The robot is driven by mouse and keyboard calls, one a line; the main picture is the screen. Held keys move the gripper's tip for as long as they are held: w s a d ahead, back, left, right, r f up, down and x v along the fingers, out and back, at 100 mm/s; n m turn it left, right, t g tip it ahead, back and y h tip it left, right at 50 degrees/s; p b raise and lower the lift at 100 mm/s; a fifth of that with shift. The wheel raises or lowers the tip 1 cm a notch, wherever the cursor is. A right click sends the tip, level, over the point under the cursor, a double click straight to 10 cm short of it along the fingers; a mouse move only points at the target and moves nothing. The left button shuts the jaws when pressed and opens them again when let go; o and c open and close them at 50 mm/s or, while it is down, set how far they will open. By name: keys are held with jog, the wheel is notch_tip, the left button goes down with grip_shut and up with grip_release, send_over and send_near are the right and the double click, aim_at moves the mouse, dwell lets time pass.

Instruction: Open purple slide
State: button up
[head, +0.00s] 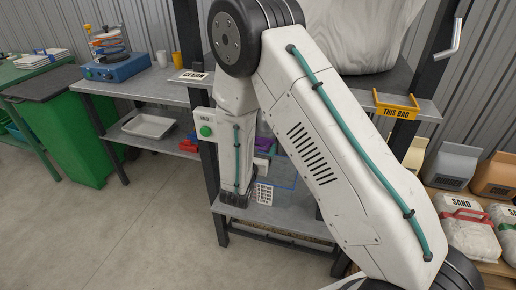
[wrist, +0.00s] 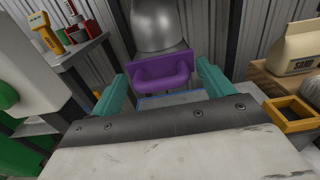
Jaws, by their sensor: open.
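The purple slide (wrist: 172,60) shows in the wrist view as a flat plate with a loop handle, below a grey metal spout or hopper neck (wrist: 160,25). My gripper (wrist: 161,76) is open, with one teal finger on each side of the purple handle. The handle appears between the fingers or just beyond them; I cannot tell how deep it is, and no contact is visible. In the head view only a small bit of purple (head: 263,144) shows, with my arm hiding most of the area and the gripper.
A white bulk bag (head: 350,35) sits on the frame above. A control box with a green button (head: 205,131) is on the left post. A yellow "THIS BAG" holder (head: 396,107) is on the right. Sand bags (head: 468,228) stand at right. Open floor lies at front left.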

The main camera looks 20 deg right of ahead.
jog(key=c, duration=1.2)
jog(key=shift+c, duration=0.4)
jog(key=shift+v, duration=2.85)
jog(key=o, duration=1.3)
jog(key=v, duration=0.7)
jog(key=shift+s+a, duration=0.25)
jog(key=shift+s, duration=0.05)
